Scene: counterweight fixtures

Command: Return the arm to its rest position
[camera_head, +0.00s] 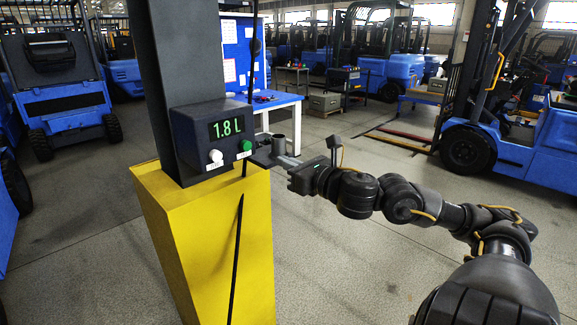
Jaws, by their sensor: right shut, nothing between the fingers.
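My right arm (400,200) reaches in from the lower right, stretched toward a dark control box (183,130). My right gripper (264,158) is shut and empty, its tips just right of the green button (246,145) on the box. I cannot tell whether the tips touch the box. A white button (215,156) sits left of the green one, and the display (227,127) above reads 1.8 L. A small grey cylinder (279,144) shows just behind the gripper; I cannot tell what it belongs to. My left gripper is out of view.
The box is on a dark column (180,50) standing on a yellow pedestal (210,240). A thin black hose or cable (237,250) hangs down its front. Behind are a blue-topped table (280,100) and several blue forklifts (480,145). The grey floor right of the pedestal is clear.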

